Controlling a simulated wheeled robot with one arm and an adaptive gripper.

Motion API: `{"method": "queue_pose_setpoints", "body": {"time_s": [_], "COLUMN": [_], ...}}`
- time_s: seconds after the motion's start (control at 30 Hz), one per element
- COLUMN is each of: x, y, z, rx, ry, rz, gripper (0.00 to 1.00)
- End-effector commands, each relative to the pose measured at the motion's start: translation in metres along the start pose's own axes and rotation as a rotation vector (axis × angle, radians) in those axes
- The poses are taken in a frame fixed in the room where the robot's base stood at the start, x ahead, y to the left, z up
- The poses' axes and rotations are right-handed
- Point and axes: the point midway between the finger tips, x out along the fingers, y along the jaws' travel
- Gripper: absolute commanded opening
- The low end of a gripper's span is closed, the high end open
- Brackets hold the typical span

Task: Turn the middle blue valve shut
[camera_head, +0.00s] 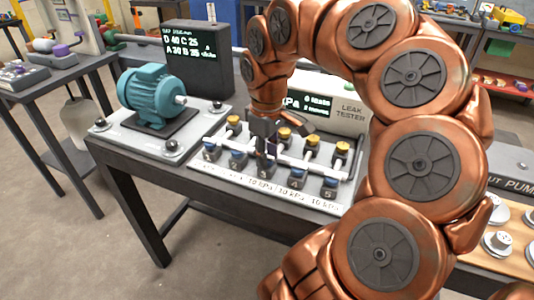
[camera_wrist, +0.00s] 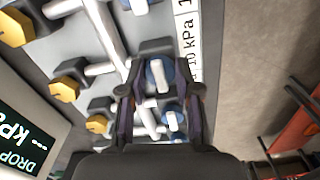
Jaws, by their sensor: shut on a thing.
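The middle blue valve (camera_wrist: 151,78) is a round blue knob with a pale bar across it, set in a dark block. In the wrist view it sits between the two dark fingers of my gripper (camera_wrist: 160,80), which is shut on it. In the head view my gripper (camera_head: 265,152) reaches down onto the middle of the front row and hides most of that valve. Blue valves stand on either side: one to the left (camera_head: 238,160) and one to the right (camera_head: 298,176). Another blue knob (camera_wrist: 173,121) shows lower in the wrist view.
Yellow-topped fittings (camera_head: 234,122) stand behind the blue row, joined by pale pipes. A leak tester (camera_head: 345,118) with a screen is behind them. A teal motor (camera_head: 150,95) and a dark display (camera_head: 198,62) are at left. Pressure labels (camera_head: 225,173) line the front edge.

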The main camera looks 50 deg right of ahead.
Motion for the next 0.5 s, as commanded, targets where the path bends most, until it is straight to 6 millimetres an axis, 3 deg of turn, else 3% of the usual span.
{"method": "queue_pose_setpoints", "body": {"time_s": [0.1,0.13,0.33,0.5], "x": [-0.0011,-0.0011,-0.0007,-0.0004], "y": [0.0003,0.0003,0.0003,0.0002], "z": [-0.0008,-0.0008,-0.0003,-0.0001], "rx": [0.0,0.0,0.001,0.001], "ry": [0.004,0.004,0.002,0.001], "rz": [0.001,0.001,0.001,0.001], "gripper": [0.0,0.36,0.56,0.58]}}
